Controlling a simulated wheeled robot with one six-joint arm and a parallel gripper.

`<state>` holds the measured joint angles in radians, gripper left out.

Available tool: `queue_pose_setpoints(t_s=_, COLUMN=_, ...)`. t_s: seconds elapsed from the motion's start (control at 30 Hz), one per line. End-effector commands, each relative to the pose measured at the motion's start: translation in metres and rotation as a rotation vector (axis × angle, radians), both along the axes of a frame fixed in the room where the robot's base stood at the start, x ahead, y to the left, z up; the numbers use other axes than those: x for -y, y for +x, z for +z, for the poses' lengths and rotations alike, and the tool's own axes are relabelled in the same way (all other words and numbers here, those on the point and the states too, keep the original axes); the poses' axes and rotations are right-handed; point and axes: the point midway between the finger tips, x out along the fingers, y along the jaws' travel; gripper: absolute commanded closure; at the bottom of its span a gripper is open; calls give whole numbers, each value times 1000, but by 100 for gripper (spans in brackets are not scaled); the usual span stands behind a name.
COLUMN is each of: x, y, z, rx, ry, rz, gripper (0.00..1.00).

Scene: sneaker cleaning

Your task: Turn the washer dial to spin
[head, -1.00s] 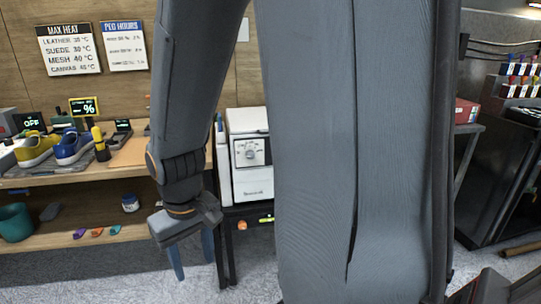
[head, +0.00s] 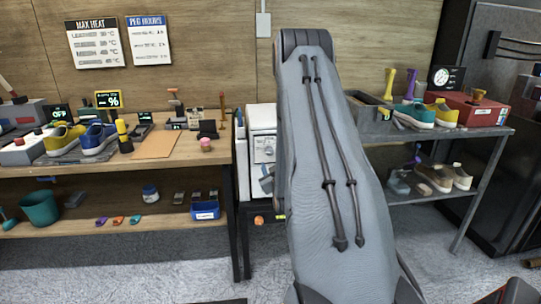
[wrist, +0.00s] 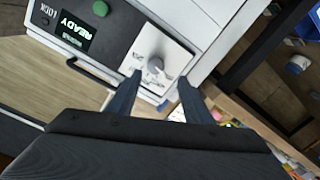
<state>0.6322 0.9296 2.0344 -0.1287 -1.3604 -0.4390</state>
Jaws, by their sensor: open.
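The white washer (head: 262,120) stands at the middle of the head view, partly hidden behind my arm. Its dial (head: 268,148) shows only in part there. In the wrist view the grey dial knob (wrist: 155,62) sits on a pale plate (wrist: 176,47) with small printed marks around it, too small to read. My gripper (wrist: 159,79) is open and empty. Its two fingers point at the plate, one toward either side of the knob, and I cannot tell whether they touch it. In the head view my gripper is hidden behind my arm.
A dark panel beside the dial plate carries a READY display (wrist: 75,32), a LOCK label and a green button (wrist: 100,8). A dark handle (wrist: 92,72) runs close by. The workbench (head: 60,173) with shoes is left of the washer, a grey shelf (head: 490,132) right.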

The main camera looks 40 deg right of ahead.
Motion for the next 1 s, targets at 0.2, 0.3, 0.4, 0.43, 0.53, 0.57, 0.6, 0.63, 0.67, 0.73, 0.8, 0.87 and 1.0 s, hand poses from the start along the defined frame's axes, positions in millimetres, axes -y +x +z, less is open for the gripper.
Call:
queue_pose_setpoints(t_s=0.2, x=14, y=8, z=2, rx=29, ry=-28, rz=-8, gripper=54)
queue_pose_setpoints(t_s=0.3, x=21, y=21, z=2, rx=29, ry=-27, rz=-9, gripper=54)
queue_pose_setpoints(t_s=0.4, x=29, y=35, z=2, rx=29, ry=-27, rz=-9, gripper=54)
queue_pose_setpoints(t_s=0.43, x=31, y=39, z=2, rx=28, ry=-26, rz=-8, gripper=54)
queue_pose_setpoints(t_s=0.53, x=38, y=50, z=2, rx=27, ry=-25, rz=-9, gripper=54)
queue_pose_setpoints(t_s=0.57, x=39, y=53, z=2, rx=27, ry=-25, rz=-9, gripper=54)
queue_pose_setpoints(t_s=0.6, x=41, y=56, z=2, rx=27, ry=-25, rz=-9, gripper=54)
queue_pose_setpoints(t_s=0.63, x=42, y=58, z=2, rx=27, ry=-25, rz=-9, gripper=54)
queue_pose_setpoints(t_s=0.67, x=43, y=60, z=2, rx=27, ry=-25, rz=-9, gripper=54)
queue_pose_setpoints(t_s=0.73, x=44, y=63, z=1, rx=25, ry=-24, rz=-9, gripper=54)
queue_pose_setpoints(t_s=0.8, x=45, y=64, z=1, rx=25, ry=-24, rz=-9, gripper=54)
queue_pose_setpoints(t_s=0.87, x=45, y=64, z=1, rx=25, ry=-24, rz=-9, gripper=54)
queue_pose_setpoints(t_s=1.0, x=45, y=64, z=1, rx=25, ry=-24, rz=-9, gripper=54)
